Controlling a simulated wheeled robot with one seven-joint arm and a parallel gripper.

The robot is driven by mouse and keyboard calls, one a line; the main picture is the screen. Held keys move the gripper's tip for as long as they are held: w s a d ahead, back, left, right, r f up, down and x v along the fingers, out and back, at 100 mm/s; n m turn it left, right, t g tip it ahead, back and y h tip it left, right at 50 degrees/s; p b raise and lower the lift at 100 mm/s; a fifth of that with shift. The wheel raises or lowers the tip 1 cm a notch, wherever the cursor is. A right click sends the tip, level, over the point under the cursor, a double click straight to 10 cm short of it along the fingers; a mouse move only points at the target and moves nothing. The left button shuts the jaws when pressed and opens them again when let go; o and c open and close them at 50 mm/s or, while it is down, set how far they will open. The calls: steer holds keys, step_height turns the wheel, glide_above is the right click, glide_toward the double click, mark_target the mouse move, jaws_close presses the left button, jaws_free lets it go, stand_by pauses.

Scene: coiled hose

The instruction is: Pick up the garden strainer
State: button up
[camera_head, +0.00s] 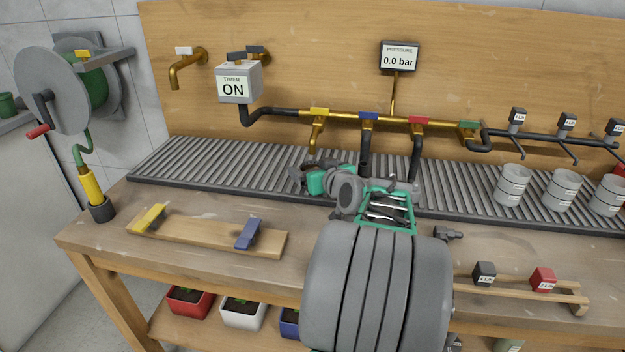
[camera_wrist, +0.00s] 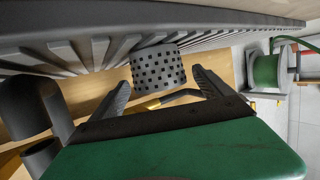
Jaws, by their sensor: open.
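The garden strainer, which I take to be the grey cylinder dotted with dark square holes (camera_wrist: 158,68), shows in the wrist view just beyond my gripper (camera_wrist: 160,82). My gripper's two dark fingers stand apart, one to each side of the strainer's near end. I cannot tell whether they touch it. In the head view my gripper (camera_head: 300,178) is over the ribbed drain tray at the back of the bench. I cannot make out the strainer there; my arm hides part of that area.
A ribbed grey drain tray (camera_head: 240,174) runs along the bench's back. Dark pipes (camera_head: 366,150) hang down right of my gripper. A wooden board (camera_head: 195,236) with yellow and blue pieces lies at left. Grey cups (camera_head: 511,184) stand at right. A hose reel (camera_head: 62,88) hangs at far left.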

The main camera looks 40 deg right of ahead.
steer(key=shift+w+d+f, duration=0.1)
steer(key=shift+w, duration=0.2)
steer(key=c, duration=1.5)
steer(key=shift+o, duration=0.2)
